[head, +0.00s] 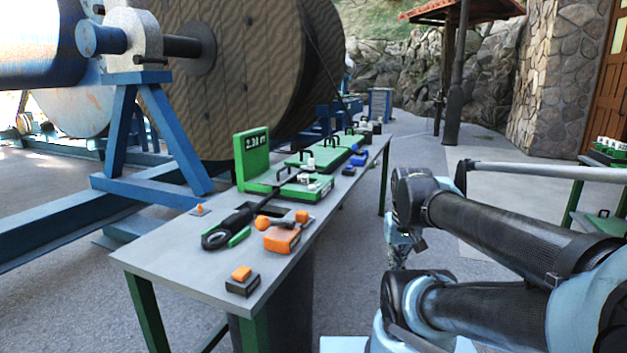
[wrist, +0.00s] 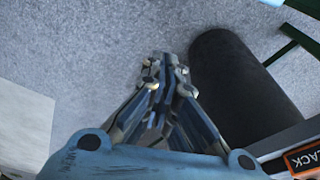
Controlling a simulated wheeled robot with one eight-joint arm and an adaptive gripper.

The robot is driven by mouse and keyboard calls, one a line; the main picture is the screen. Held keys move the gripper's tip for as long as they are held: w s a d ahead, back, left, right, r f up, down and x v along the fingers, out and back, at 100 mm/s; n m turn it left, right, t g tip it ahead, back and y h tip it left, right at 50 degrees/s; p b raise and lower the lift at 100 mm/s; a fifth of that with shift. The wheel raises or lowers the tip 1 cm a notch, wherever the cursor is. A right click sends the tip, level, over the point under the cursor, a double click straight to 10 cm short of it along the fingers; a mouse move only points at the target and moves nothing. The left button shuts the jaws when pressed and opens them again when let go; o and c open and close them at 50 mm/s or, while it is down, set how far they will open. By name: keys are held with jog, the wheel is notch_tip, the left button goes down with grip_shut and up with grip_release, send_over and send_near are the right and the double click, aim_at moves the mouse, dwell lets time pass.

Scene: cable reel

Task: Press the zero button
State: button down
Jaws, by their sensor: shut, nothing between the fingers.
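A green length counter (head: 252,157) with a dark display, its digits too small to read surely, stands upright on the grey workbench (head: 185,262). Its green base (head: 300,190) carries small pale parts. A small dark box with an orange top (head: 242,280) sits at the bench's near end. No zero label is readable, so I cannot tell which part is the zero button. My gripper (head: 398,258) hangs pointing down to the right of the bench, apart from all of these. In the wrist view my gripper (wrist: 165,68) has its fingers together and empty, above grey ground.
An orange block tool (head: 282,240) and a black-and-green hand tool (head: 225,235) lie on the bench. A big wooden reel (head: 245,75) on a blue stand (head: 130,140) is behind. In the wrist view, a dark round shape (wrist: 235,90) and a labelled edge (wrist: 305,157) are at right.

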jog(key=w+a+r, duration=0.3)
jog(key=w+r, duration=0.7)
jog(key=r, duration=0.1)
notch_tip(320, 180, up, 13)
jog(key=m+g, duration=0.2)
jog(key=m, duration=0.2)
send_over(312, 188)
jog(key=w, duration=0.3)
jog(key=shift+d+f, duration=0.15)
jog(key=shift+d, duration=0.05)
notch_tip(312, 188, down, 14)
jog(key=shift+f, duration=0.1)
